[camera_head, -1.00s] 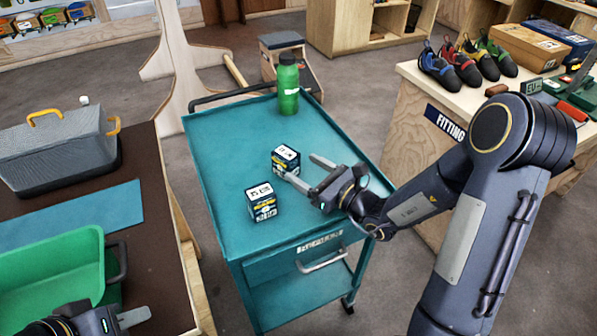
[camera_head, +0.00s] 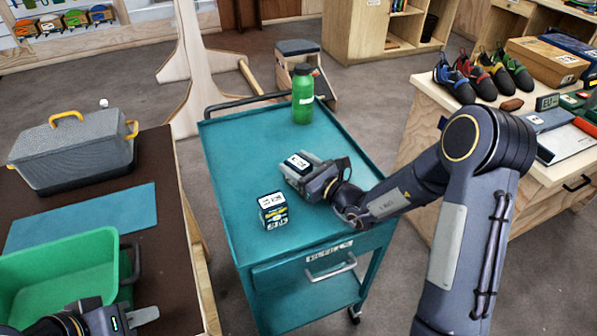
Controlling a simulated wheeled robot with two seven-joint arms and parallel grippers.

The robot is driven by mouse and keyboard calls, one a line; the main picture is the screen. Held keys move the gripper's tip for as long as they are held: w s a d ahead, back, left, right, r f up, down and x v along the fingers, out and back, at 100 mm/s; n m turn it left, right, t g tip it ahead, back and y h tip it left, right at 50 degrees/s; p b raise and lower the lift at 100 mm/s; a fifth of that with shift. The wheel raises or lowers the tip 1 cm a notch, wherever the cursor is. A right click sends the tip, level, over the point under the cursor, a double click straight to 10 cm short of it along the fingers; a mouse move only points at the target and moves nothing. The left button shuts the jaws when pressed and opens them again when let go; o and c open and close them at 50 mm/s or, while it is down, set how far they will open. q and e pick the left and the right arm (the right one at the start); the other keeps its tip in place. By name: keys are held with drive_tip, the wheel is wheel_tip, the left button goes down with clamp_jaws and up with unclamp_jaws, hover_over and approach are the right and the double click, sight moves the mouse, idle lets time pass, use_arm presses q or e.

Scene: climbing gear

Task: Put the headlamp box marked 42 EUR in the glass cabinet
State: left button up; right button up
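Two small dark boxes with white tops stand on the teal cart (camera_head: 235,205). The near box (camera_head: 273,210) is free on the cart top. The far box (camera_head: 298,163) is between the fingers of my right gripper (camera_head: 299,166). I cannot tell whether those fingers press on it. The print on the tops is too small to read, so I cannot tell which is marked 42 EUR. My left gripper (camera_head: 143,316) is low at the left by the green bin, only partly in view; its opening is hidden. I cannot make out a glass cabinet.
A green bottle (camera_head: 303,94) stands at the cart's far end. At left, a brown table holds a grey case (camera_head: 72,152), a blue mat (camera_head: 85,215) and a green bin (camera_head: 60,270). At right, a counter holds shoes (camera_head: 478,75) and boxes. The cart's left side is clear.

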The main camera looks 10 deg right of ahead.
drive_tip(key=c, duration=0.9)
